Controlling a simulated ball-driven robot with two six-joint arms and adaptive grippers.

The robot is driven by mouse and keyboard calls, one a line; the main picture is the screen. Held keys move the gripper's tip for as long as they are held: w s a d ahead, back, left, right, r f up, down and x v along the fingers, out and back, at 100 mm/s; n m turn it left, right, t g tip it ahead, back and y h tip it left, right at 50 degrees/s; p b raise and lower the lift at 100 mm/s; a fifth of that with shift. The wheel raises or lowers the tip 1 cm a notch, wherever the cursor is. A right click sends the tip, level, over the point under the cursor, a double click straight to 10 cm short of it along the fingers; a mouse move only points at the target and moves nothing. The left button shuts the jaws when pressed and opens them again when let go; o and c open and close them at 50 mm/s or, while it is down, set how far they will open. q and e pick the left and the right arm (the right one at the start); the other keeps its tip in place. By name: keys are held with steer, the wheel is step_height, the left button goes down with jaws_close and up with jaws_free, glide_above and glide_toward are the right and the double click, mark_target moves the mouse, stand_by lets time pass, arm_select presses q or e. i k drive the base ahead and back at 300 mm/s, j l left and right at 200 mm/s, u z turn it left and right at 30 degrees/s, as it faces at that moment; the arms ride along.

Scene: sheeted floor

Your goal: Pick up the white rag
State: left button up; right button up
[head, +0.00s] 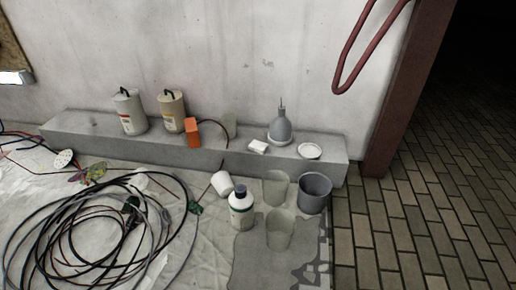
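A small white, folded-looking item (258,146) lies on the concrete ledge (185,152), near its front edge. It looks like the white rag, but it is too small to be sure. It sits just left of a grey bulb-shaped bottle (281,127) with a thin spout. A small white dish (309,151) lies to the right on the same ledge. Neither of my grippers shows in the head view.
Two canisters (130,112) and an orange box (192,132) stand on the ledge. Below are a tipped white cup (222,183), a white bottle (241,210), a grey bucket (314,194) and clear cups (280,232). Coiled cables (95,235) cover the left floor. Brick paving (420,220) at right is clear.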

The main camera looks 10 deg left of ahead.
mark_target(260, 147)
steer(key=u, duration=1.05)
steer(key=i+j+u, duration=0.3)
steer(key=i, duration=0.2)
steer(key=i+j+u, duration=0.1)
steer(key=i+u, duration=0.2)
steer(key=i, duration=0.25)
steer(key=i+z, duration=0.3)
steer(key=i, duration=0.2)
steer(key=i+j+z, duration=0.3)
steer(key=i, duration=0.2)
